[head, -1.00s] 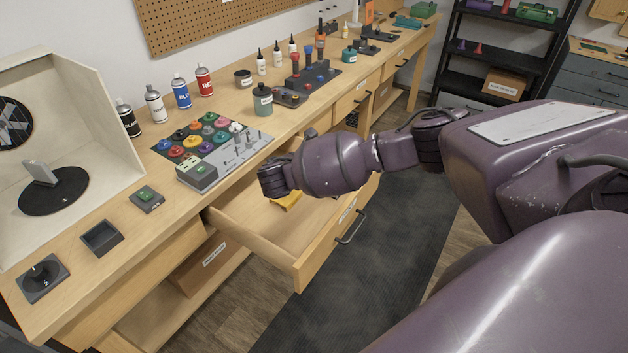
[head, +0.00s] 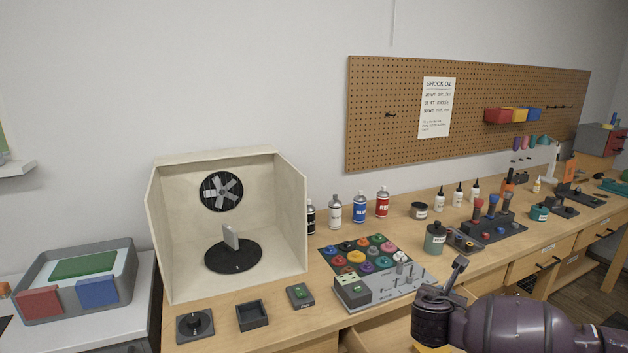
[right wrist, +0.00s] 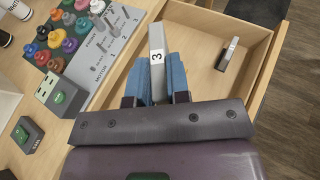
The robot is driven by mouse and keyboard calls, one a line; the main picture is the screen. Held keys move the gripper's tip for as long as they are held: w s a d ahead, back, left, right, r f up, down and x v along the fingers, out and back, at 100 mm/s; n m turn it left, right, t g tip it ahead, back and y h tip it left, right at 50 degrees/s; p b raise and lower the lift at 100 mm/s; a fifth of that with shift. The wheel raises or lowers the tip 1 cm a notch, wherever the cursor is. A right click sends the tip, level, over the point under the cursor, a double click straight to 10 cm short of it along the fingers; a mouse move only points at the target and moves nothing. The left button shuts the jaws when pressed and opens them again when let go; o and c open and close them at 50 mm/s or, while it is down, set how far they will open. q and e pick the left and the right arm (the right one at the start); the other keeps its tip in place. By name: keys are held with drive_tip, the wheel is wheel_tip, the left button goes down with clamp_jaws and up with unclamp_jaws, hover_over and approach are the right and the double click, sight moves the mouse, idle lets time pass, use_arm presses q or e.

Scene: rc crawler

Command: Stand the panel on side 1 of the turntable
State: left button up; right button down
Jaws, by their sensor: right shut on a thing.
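A pale grey upright panel (head: 230,237) stands on the round black turntable (head: 233,262) inside an open, light-coloured booth. The turntable's side numbers cannot be read. My right gripper (right wrist: 155,83) has blue fingers closed on a pale grey bar-like piece (right wrist: 157,45) marked "3", seen narrow side on in the right wrist view. The piece is held above the open drawer. In the head view my right arm comes in at the lower right, well away from the turntable. My left gripper is not in view.
The booth (head: 290,220) has walls and a back fan (head: 221,191). A dial box (head: 195,325), empty dark tray (head: 252,316) and green-button box (head: 300,295) stand in front. Spray cans (head: 360,208) stand to its right. The open drawer (right wrist: 262,45) holds another small grey piece (right wrist: 228,53).

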drive_tip(key=s+a+r+n+t+y, duration=0.1)
drive_tip(key=s+a+r+n+y, duration=0.25)
drive_tip(key=a+y, duration=0.2)
drive_tip(key=s+a+r+n+t+y, duration=0.1)
drive_tip(key=s+a+r+n+y, duration=0.3)
drive_tip(key=a, duration=0.3)
drive_tip(key=s+d+f+h, duration=0.2)
drive_tip(key=s+d+f, duration=0.2)
drive_tip(key=s, duration=0.4)
drive_tip(key=shift+s+f+m, duration=0.3)
drive_tip(key=shift+f+m, duration=0.05)
drive_tip(key=shift+f, duration=0.45)
